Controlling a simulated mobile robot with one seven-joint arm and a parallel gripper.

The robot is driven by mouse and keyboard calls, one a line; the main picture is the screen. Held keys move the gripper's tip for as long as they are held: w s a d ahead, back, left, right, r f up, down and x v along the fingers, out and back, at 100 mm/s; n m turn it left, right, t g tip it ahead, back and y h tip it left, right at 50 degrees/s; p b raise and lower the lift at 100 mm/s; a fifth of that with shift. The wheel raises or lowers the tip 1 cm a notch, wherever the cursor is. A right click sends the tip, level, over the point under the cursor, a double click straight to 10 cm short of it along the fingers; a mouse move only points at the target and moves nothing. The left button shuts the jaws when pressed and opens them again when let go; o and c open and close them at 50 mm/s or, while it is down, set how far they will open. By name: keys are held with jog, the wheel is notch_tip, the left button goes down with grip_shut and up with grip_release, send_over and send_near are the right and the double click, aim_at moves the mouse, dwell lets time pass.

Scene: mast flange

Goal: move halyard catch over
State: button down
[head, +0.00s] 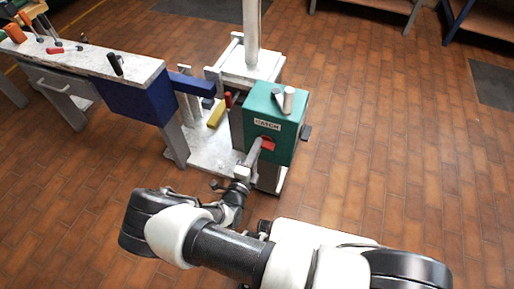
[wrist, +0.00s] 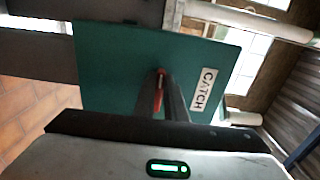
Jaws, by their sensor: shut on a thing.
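The halyard catch is a small red lever (head: 268,145) on the front face of a green box (head: 287,147), just below a white label reading CATCH (head: 267,125). My gripper (head: 258,147) reaches up to that face from the front and is shut on the red lever. In the wrist view the lever (wrist: 158,92) shows as a thin red strip at the dark fingers (wrist: 168,95), left of the CATCH label (wrist: 204,90). The fingers hide much of the lever, and how far it is turned is hard to tell.
A white mast (head: 252,30) rises behind the green box. A bench with tools (head: 80,57) stands left. The tiled floor right is clear.

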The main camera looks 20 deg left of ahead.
dwell(0.3)
jog(key=c, duration=1.8)
grip_release()
jog(key=shift+s, duration=0.1)
jog(key=s+a+p, duration=0.1)
jog(key=s+p, duration=0.1)
jog(key=s, duration=1.5)
jog(key=shift+s+a, duration=0.15)
